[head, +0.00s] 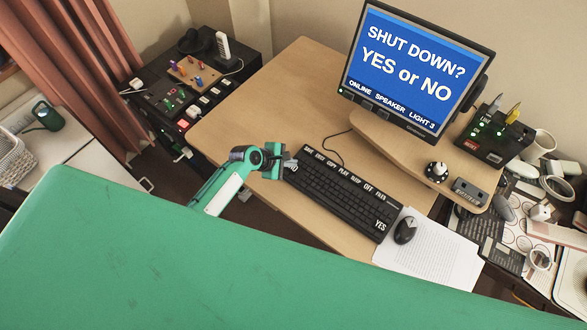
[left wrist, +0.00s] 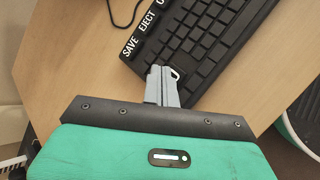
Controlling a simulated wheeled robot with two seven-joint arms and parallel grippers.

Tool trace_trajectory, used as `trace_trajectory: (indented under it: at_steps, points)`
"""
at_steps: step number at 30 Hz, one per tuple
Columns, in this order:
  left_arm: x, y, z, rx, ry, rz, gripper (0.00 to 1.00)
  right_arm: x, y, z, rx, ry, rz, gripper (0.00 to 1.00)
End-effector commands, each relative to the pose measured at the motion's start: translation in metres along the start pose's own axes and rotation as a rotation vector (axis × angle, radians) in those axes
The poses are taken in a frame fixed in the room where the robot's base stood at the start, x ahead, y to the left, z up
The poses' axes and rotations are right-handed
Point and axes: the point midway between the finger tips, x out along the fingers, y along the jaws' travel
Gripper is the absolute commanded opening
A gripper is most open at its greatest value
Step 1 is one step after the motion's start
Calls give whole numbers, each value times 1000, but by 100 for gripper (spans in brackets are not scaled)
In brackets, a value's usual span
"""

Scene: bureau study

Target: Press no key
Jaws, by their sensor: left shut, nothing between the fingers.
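The black keyboard (head: 343,196) lies on the wooden desk, with a row of white-labelled keys along its far edge. The YES key (head: 380,225) is at its near right corner. No key marked NO can be read; the keyboard's left end is partly covered by my left gripper (head: 290,168). In the left wrist view the left gripper (left wrist: 168,73) is shut and empty, its fingertips over the keyboard's (left wrist: 215,45) left end. A dark key with a pale mark (left wrist: 178,73) shows beside the tips. I cannot tell whether they touch it. The monitor (head: 412,65) reads "SHUT DOWN? YES or NO".
A mouse (head: 405,230) rests on paper (head: 440,262) right of the keyboard. A raised shelf (head: 400,140) bears the monitor and a knob (head: 436,171). A black cabinet (head: 205,115) with switches stands left.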

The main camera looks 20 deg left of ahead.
Motion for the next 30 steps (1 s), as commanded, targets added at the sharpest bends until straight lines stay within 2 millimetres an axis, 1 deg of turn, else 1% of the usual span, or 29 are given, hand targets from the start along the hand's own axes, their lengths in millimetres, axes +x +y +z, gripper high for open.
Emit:
trace_trajectory:
  at_steps: [5,17,30]
  points:
    - [0,1,0,0,0,1,0,-1,3,0,1,-1,3,36]
    - [0,1,0,1,0,1,0,0,2,0,1,0,3,36]
    - [0,0,0,1,0,1,0,0,-4,-1,3,1,-4,36]
